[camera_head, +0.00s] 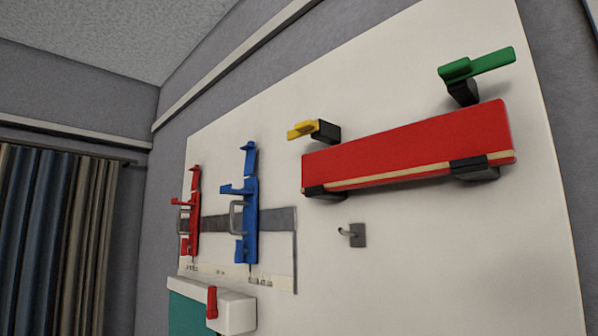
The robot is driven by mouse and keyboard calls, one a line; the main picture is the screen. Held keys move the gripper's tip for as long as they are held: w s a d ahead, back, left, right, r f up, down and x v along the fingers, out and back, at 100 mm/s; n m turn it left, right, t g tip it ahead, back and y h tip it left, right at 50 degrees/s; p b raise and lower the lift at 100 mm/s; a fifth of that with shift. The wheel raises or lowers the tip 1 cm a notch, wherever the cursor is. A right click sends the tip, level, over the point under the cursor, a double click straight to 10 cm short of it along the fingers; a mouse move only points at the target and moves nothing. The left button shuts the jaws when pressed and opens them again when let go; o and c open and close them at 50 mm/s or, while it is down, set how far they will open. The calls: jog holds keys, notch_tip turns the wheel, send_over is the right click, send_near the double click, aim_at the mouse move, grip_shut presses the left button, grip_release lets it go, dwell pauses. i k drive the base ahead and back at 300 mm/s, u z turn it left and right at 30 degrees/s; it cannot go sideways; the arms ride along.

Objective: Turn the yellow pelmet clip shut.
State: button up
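The yellow pelmet clip (303,130) sits on a black block (327,133) on the white panel, above the left end of the red pelmet board (400,152). Its short yellow lever points left in the picture, and a gap shows between it and the board's top edge. A green clip (480,65) sits on a black block above the board's right end, its lever pointing right and slightly up. The board rests on two black brackets (474,168) along its lower edge. My gripper is not in view.
The white panel (440,250) also carries a small hook (354,234), a blue latch (247,215) and a red latch (192,215) at left. A white box (235,311) with a red tab stands out below them. Curtains (50,230) hang at far left.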

aim_at(305, 128)
jog(key=k, duration=1.2)
jog(key=u, duration=0.5)
jog(key=i, duration=1.8)
jog(key=z, duration=0.45)
